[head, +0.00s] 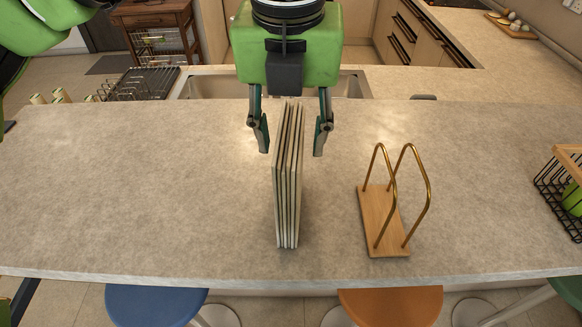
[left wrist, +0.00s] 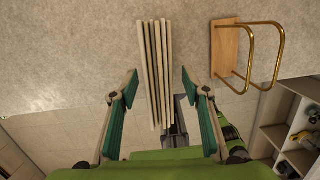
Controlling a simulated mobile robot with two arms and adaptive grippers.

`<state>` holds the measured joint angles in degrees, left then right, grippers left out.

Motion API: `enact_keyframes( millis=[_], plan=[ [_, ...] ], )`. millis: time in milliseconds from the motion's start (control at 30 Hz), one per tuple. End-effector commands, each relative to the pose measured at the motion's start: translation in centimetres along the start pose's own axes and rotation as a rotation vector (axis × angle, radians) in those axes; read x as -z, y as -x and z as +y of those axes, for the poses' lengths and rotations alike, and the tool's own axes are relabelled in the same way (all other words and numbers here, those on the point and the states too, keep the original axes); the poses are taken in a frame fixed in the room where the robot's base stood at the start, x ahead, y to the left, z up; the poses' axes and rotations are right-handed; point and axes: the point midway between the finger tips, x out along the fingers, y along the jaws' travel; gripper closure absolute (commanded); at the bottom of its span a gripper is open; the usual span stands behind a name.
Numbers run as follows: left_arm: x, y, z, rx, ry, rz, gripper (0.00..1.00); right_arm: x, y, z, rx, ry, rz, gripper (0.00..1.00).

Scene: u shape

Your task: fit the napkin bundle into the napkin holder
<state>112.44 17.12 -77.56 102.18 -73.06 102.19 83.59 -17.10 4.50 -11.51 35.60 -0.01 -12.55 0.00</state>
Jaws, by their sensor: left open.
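The napkin bundle (head: 287,190) stands upright on the counter as a set of thin pale sheets with darker gaps. It also shows in the left wrist view (left wrist: 155,65). The napkin holder (head: 385,220) stands to its right, with a wooden base and two brass hoops; it also shows in the left wrist view (left wrist: 228,50). My left gripper (head: 291,148) is open at the far end of the bundle, one finger on each side with a gap. Its fingers also frame the bundle in the left wrist view (left wrist: 156,88). My right gripper is not in view.
The pale counter (head: 130,190) is clear to the left of the bundle. A black wire basket (head: 562,190) stands at the right edge. A sink (head: 355,85) and dish rack (head: 140,83) lie behind. Blue (head: 155,303) and orange (head: 390,305) stools stand at the near edge.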

Motion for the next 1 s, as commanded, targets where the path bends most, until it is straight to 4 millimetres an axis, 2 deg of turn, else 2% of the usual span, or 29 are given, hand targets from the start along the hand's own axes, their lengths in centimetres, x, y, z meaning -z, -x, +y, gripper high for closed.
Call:
enact_keyframes(
  millis=[133,367,467,533,567,1000],
  plan=[
    [0.0,-1.3,0.0,0.0,0.0,0.001,0.57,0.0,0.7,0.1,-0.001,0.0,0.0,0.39],
    [-0.1,-1.6,0.0,0.0,0.001,-0.002,0.57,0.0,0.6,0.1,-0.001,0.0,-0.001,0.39],
    [-0.1,-1.6,0.0,0.0,0.001,-0.002,0.78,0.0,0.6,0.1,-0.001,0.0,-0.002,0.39],
    [-0.1,-1.6,0.0,0.0,0.001,-0.001,0.96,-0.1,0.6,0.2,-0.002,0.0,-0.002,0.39],
    [-0.1,-1.6,0.0,0.0,0.001,-0.001,1.0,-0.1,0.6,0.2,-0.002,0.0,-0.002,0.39],
    [-0.2,-1.0,0.0,0.001,0.002,-0.002,1.0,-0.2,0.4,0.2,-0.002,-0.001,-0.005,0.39]
  ],
)
